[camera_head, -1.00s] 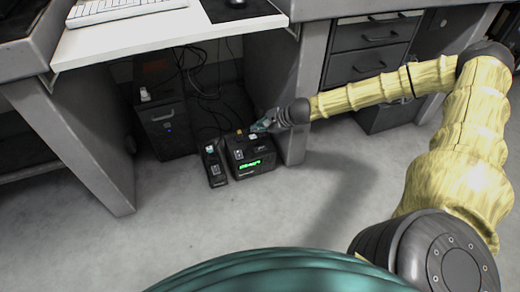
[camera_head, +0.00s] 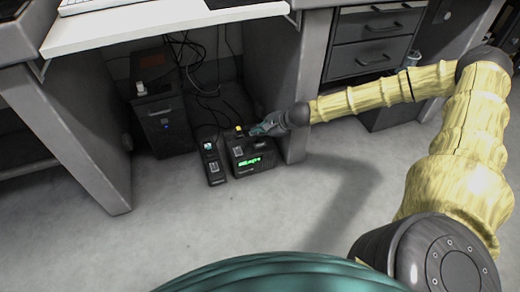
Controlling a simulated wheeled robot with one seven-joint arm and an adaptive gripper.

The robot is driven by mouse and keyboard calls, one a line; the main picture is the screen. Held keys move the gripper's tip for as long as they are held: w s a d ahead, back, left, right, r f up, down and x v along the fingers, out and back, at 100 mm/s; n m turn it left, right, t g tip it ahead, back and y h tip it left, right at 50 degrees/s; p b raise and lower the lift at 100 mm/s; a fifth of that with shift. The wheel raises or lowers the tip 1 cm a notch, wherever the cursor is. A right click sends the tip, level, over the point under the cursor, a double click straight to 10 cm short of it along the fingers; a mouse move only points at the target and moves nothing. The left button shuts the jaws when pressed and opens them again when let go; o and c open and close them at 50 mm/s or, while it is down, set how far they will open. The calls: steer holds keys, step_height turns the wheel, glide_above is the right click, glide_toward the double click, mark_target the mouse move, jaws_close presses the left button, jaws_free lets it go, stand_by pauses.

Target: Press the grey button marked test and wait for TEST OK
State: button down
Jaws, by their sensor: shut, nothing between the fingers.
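A black box-shaped unit (camera_head: 253,167) with a lit green display (camera_head: 258,160) stands on the floor under the desk. The display's text is too small to read. A small yellow part (camera_head: 239,129) shows at the back of its top. My gripper (camera_head: 255,130) is shut and empty, with its tips at the top back right of the unit. I cannot tell whether the tips touch it.
A slim black device (camera_head: 213,168) with a small lit screen stands just left of the unit. A dark computer tower (camera_head: 163,124) and loose cables (camera_head: 207,85) are behind. The floor in front is clear.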

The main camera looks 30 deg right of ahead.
mark_target(259, 147)
steer(key=shift+f+b, duration=1.7)
steer(key=shift+f, duration=0.55)
steer(key=shift+f, duration=0.1)
steer(key=shift+f+b, duration=0.25)
steer(key=shift+b, duration=0.05)
steer(key=shift+f+b, duration=0.3)
steer(key=shift+f, duration=0.1)
stand_by(0.5)
steer(key=shift+r, duration=0.1)
steer(key=shift+r+p, duration=0.7)
steer(key=shift+p, duration=0.1)
step_height(259, 147, up, 5)
steer(key=p, duration=0.5)
steer(key=shift+r, duration=0.1)
